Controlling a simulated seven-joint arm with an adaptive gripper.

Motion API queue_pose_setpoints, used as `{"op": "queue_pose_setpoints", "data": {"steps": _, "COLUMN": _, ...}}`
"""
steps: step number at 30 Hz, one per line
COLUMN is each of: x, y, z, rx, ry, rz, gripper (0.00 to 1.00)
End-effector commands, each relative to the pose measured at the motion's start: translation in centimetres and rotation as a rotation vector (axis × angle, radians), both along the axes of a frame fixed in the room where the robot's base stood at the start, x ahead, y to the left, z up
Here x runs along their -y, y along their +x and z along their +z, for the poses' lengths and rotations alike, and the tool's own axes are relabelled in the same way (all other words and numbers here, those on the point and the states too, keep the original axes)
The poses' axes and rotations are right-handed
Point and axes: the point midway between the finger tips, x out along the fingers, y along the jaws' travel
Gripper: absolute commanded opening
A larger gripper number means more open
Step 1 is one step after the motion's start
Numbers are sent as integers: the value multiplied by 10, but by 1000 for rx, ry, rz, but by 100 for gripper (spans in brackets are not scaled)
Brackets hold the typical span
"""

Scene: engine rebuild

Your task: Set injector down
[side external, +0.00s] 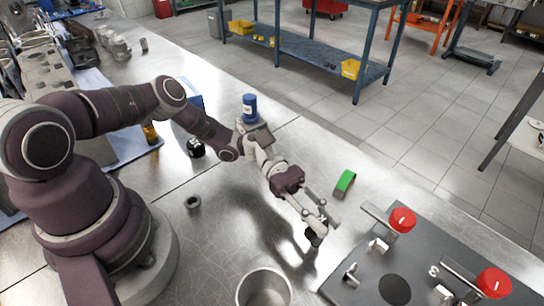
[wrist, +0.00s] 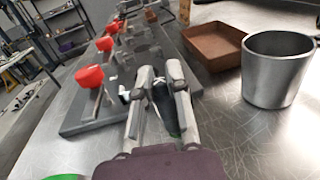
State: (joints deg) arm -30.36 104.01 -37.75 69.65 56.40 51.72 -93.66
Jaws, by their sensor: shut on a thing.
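My gripper (side external: 320,222) points down over the metal bench, left of the fixture plate. It is shut on a small dark piece, which I take to be the injector (side external: 314,238), showing just below the fingertips. In the wrist view my gripper (wrist: 160,80) has its fingers close together, with the dark, partly greenish injector (wrist: 164,106) between them. The fingers hide most of it. I cannot tell whether its lower end touches the bench.
A dark fixture plate (side external: 345,285) with red knobs (side external: 402,220) lies at right. A metal cup (side external: 264,290) stands at the front. A green block (side external: 344,182) lies behind the gripper. The wrist view shows a brown tray (wrist: 214,58). Bare bench lies left of the gripper.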

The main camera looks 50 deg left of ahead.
Motion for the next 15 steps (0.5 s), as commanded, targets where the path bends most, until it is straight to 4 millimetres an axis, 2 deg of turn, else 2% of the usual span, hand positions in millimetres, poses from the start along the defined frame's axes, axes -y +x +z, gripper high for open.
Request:
{"op": "queue_pose_setpoints", "data": {"steps": 5, "x": 0, "y": 0, "z": 9, "rx": 2, "ry": 0, "rz": 0, "gripper": 0}}
{"op": "queue_pose_setpoints", "data": {"steps": 10, "x": -1, "y": 0, "z": 36, "rx": 4, "ry": 0, "rz": -1, "gripper": 0}}
{"op": "queue_pose_setpoints", "data": {"steps": 15, "x": -23, "y": -29, "z": 39, "rx": -4, "ry": 3, "rz": 1, "gripper": 0}}
